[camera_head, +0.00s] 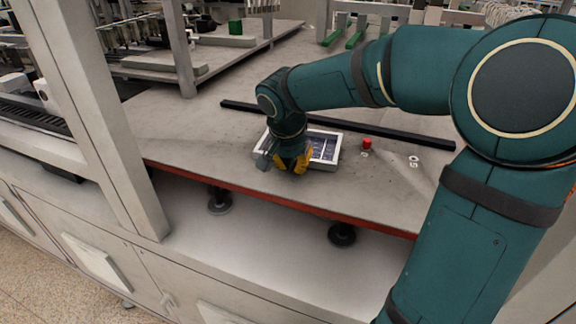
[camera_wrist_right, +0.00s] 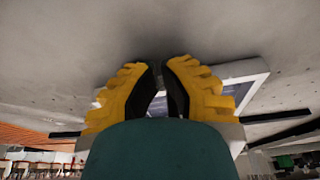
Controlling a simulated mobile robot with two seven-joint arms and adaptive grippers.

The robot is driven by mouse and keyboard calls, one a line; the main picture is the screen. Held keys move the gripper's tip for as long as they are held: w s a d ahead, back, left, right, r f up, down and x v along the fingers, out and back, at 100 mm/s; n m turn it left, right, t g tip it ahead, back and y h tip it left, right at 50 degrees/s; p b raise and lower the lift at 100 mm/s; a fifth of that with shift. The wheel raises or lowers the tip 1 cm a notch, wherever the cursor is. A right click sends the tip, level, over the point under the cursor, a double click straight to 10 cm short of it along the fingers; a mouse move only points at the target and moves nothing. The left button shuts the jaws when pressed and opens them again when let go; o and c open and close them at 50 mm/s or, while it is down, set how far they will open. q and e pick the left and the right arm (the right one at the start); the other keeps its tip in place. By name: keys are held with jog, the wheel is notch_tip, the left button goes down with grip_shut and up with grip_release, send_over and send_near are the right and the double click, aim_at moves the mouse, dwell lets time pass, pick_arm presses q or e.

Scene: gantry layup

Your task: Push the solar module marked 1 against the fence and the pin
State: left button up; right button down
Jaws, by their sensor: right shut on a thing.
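The solar module (camera_head: 327,149) is a flat panel with a white frame and dark cells, lying on the grey table. Its mark is not readable. The fence (camera_head: 400,136) is a long black bar behind it, with a narrow strip of table seemingly between. The red pin (camera_head: 367,143) stands right of the module, apart from it. My right gripper (camera_head: 293,163), with yellow fingers, is at the module's near side, shut on it, and hides part of it. In the right wrist view the fingertips (camera_wrist_right: 159,72) are close together, with the module (camera_wrist_right: 246,85) behind them. My left gripper is out of view.
Small white round pieces (camera_head: 413,160) lie right of the pin. The table's red front edge (camera_head: 300,205) is close to my gripper. A grey upright post (camera_head: 112,120) stands at the left. The table (camera_head: 205,135) left of the module is clear.

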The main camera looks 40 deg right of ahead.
jog(key=shift+w+d, duration=0.1)
jog(key=shift+d, duration=0.1)
jog(key=w+d, duration=0.1)
jog(key=d, duration=0.1)
jog(key=w+d, duration=0.1)
jog(key=d, duration=0.1)
jog(key=w+d, duration=0.1)
jog(key=d, duration=0.1)
jog(key=shift+w+d+p, duration=0.15)
jog(key=shift+p, duration=0.2)
jog(key=shift+r, duration=0.15)
